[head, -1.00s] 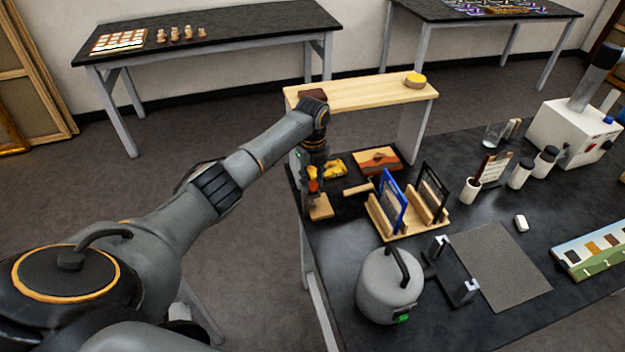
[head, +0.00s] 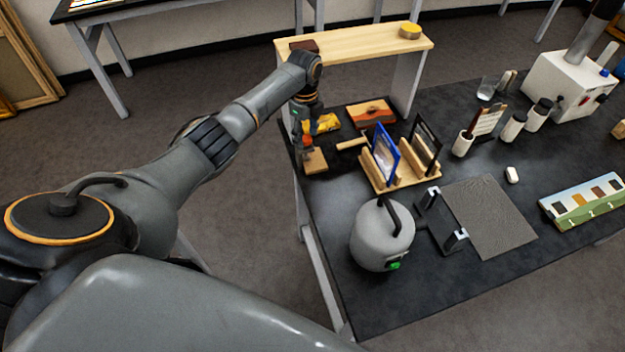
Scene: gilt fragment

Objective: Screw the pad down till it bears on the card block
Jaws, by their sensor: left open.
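My left gripper (head: 304,143) is at the far left corner of the black bench, pointing down beside a small tan block (head: 315,162). It is open, but its fingers are small and partly hidden, so I cannot tell whether they touch anything. Orange and red parts show at the gripper. I cannot make out the pad or its screw. The tan block lies on the bench just below the fingers; I cannot tell whether it is the card block. My right gripper is not in view.
A raised wooden shelf (head: 370,44) stands close behind my left wrist. A yellow object (head: 327,123), a wooden rack (head: 410,182) with upright frames and a grey round device (head: 375,240) stand to the right.

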